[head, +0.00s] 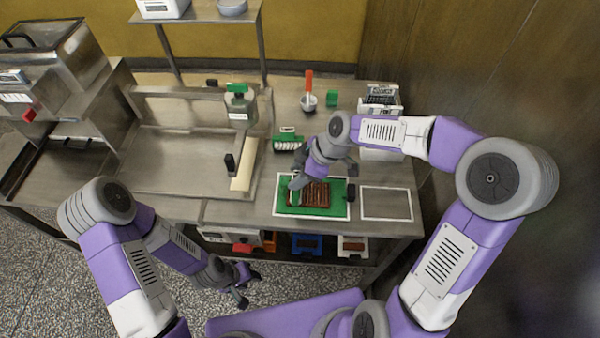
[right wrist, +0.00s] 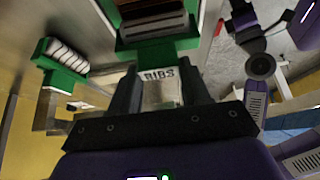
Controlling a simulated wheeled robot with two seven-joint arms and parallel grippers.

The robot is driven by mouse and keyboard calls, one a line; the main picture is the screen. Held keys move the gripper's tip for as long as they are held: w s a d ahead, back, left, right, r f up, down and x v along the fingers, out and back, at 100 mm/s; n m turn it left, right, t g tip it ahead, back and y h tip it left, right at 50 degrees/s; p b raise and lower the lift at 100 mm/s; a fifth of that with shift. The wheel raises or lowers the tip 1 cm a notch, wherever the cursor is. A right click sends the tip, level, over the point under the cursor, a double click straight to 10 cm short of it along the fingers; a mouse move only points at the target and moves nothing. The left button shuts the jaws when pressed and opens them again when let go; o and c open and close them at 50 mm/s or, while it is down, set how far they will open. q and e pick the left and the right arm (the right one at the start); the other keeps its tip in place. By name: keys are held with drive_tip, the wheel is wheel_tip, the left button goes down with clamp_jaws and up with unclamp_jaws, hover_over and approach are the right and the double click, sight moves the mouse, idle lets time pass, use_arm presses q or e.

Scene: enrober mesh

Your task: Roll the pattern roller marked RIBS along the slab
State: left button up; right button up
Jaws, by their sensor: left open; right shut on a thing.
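The brown slab (head: 315,195) lies on a green mat (head: 341,211) with a white border on the worktable. In the right wrist view the slab (right wrist: 155,22) shows at the top, just past the roller. My right gripper (head: 297,180) is at the slab's left end, shut on the pattern roller marked RIBS. Its white label (right wrist: 158,75) shows between the fingers (right wrist: 160,92); the fingers and arm hide much of it. I cannot tell whether the roller touches the slab. My left gripper (head: 243,287) is open and empty, low in front of the table.
Another green-framed roller (head: 288,140) with a white ribbed barrel stands behind the mat; it also shows in the right wrist view (right wrist: 62,57). A white-outlined bare rectangle (head: 387,204) is right of the mat. A metal machine (head: 185,145) stands left.

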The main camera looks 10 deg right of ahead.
drive_tip(key=shift+w+a, duration=0.3)
drive_tip(key=shift+a, duration=0.6)
idle(0.5)
wheel_tip(320, 180, up, 7)
drive_tip(key=p, duration=0.4)
idle(0.6)
